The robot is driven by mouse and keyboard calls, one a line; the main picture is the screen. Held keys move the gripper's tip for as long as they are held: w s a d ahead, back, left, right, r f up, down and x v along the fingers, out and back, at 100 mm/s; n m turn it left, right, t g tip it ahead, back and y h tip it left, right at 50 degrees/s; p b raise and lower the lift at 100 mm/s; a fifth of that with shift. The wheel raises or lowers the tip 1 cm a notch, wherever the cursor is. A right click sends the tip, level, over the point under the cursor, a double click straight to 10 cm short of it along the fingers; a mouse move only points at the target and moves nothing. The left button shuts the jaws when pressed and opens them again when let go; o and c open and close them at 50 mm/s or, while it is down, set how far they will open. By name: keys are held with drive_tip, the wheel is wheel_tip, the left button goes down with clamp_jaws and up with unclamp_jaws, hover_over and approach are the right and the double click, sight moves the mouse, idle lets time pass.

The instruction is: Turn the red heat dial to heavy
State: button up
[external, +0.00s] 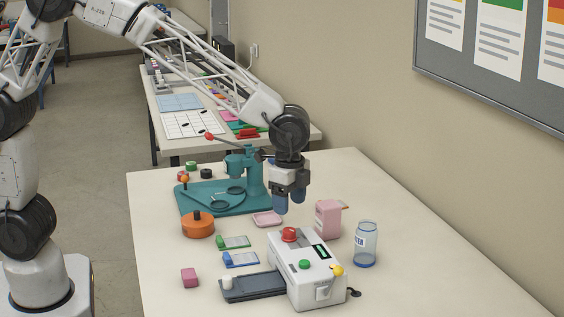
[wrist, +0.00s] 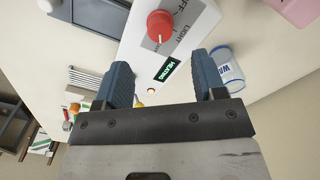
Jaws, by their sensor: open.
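The white laminator (external: 290,268) stands on the table with the red heat dial (external: 289,234) on its top. The dial also shows in the wrist view (wrist: 160,24) at the top centre, on a grey label where "OFF" and "LIGHT" can be read. A pale pointer mark seems to lie on the dial's lower side, towards the "LIGHT" side; the "heavy" mark cannot be made out. My gripper (external: 289,206) is open and empty, pointing down above the dial and apart from it. In the wrist view its blue fingers (wrist: 163,75) straddle the laminator's display (wrist: 166,69).
A clear jar (external: 366,245) and a pink carton (external: 328,218) stand right of the laminator. A teal press (external: 240,185) and an orange round container (external: 198,225) are behind and left. A dark tray (external: 252,287) adjoins the laminator. The front right table is clear.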

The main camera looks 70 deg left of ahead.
sight(289, 230)
drive_tip(key=shift+f, duration=3.9)
drive_tip(key=shift+c, duration=0.2)
drive_tip(key=c, duration=0.9)
drive_tip(key=shift+n, duration=0.5)
drive_tip(key=o, duration=0.9)
drive_tip(key=shift+o, duration=0.2)
